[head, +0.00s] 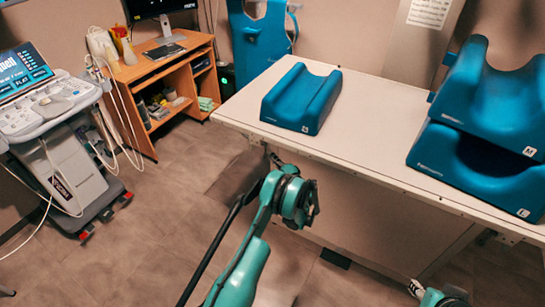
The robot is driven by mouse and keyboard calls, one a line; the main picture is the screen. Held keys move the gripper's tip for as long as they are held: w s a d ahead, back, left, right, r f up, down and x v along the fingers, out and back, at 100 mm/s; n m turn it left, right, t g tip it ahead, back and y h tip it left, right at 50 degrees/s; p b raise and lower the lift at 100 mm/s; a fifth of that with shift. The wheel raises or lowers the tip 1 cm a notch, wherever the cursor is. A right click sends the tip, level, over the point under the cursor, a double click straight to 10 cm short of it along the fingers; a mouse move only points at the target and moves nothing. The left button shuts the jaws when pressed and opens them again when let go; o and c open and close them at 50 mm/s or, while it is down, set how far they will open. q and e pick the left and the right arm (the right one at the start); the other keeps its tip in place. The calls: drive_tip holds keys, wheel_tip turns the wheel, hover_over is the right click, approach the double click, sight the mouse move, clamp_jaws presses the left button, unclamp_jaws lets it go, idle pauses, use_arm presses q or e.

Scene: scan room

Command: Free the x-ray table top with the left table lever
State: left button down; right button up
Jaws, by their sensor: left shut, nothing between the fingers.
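The x-ray table top (370,110) is a long white slab that runs from the middle to the right. My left gripper (273,157) is shut and empty, just below the front edge of the table top near its left end. It is small and dark here and partly hidden by my teal wrist. I cannot make out the left table lever apart from the gripper, nor tell whether they touch. My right gripper (415,288) shows only in part at the bottom edge, below the table, and its fingers are not clear.
A blue cushion (302,98) lies on the table's left part, and two stacked blue cushions (470,165) stand at its right. An ultrasound cart (60,130) stands at the left. A wooden desk (160,75) is behind it. The floor between cart and table is free.

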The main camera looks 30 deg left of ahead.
use_arm(q)
drive_tip(key=shift+s+m, duration=0.15)
drive_tip(key=shift+m, duration=0.35)
drive_tip(key=s+r+m+g+h+p, duration=0.1)
drive_tip(key=s+r+m+g+h, duration=0.1)
drive_tip(key=s+m+g, duration=0.3)
drive_tip(key=shift+s+r+m+g+h, duration=0.15)
drive_tip(key=shift+s+m+g+h, duration=0.35)
drive_tip(key=shift+m, duration=1.2)
drive_tip(key=shift+r, duration=0.1)
